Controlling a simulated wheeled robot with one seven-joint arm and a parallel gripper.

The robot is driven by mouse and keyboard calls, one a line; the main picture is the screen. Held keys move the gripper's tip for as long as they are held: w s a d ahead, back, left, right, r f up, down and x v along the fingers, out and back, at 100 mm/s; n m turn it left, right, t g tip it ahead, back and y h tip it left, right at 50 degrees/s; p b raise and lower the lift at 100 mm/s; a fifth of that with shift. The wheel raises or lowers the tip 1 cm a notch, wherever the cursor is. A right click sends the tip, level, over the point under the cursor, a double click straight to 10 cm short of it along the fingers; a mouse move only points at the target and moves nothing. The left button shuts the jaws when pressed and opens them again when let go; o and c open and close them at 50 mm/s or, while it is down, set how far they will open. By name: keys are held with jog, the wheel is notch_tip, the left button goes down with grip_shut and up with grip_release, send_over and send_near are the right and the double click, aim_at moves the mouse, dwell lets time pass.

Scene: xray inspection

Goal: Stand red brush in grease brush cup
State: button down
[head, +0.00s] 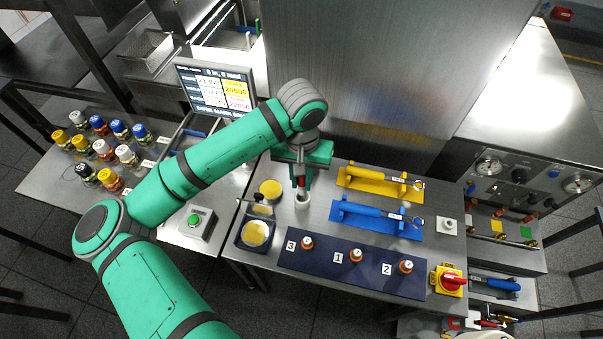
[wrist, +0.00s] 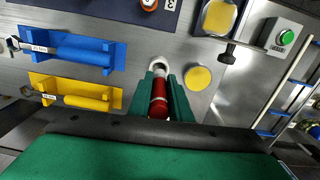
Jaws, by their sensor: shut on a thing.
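My gripper (head: 301,176) is shut on the red brush (head: 300,183), which is upright with its lower end at the mouth of the white grease brush cup (head: 302,200). In the wrist view the red brush (wrist: 158,98) lies between the two green fingers of my gripper (wrist: 159,88). Its pale lower end overlaps the white cup (wrist: 158,63). The fingers hide part of the brush, and I cannot tell how far its tip is inside the cup.
A yellow disc (head: 270,189) and a tray with a yellow pad (head: 256,233) stand left of the cup. Blue (head: 372,217) and yellow (head: 378,183) holders with handled tools lie to the right. A dark numbered mat (head: 330,262) with several small orange-and-white items is in front.

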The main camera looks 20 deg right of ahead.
aim_at(302, 189)
jog(key=shift+f, duration=0.8)
jog(key=shift+f, duration=2.55)
dwell(1.3)
jog(key=c, duration=1.5)
grip_release()
jog(key=shift+c, duration=0.2)
notch_tip(302, 189, up, 11)
jog(key=shift+f, duration=0.1)
